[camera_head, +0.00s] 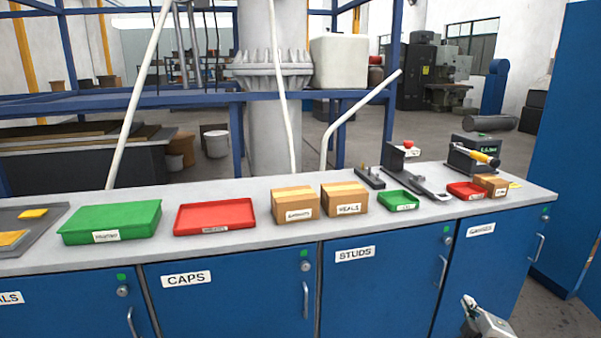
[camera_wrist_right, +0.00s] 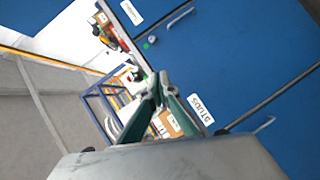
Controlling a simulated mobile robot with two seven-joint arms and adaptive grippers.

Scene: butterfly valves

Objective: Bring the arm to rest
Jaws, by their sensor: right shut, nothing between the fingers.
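My right gripper (camera_head: 470,302) shows at the bottom right of the head view, low in front of the blue cabinet doors and apart from the counter. In the right wrist view its fingers (camera_wrist_right: 160,88) meet at the tips, shut with nothing between them. The rest of my right arm is outside the head view. My left gripper and arm are not in view.
A grey counter (camera_head: 345,230) on blue cabinets (camera_head: 385,290) crosses the view. It carries a green tray (camera_head: 110,222), a red tray (camera_head: 215,216), two cardboard boxes (camera_head: 345,198), small bins and a device (camera_head: 475,155). Cabinet handles (camera_head: 442,272) stick out. Floor shows at the right.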

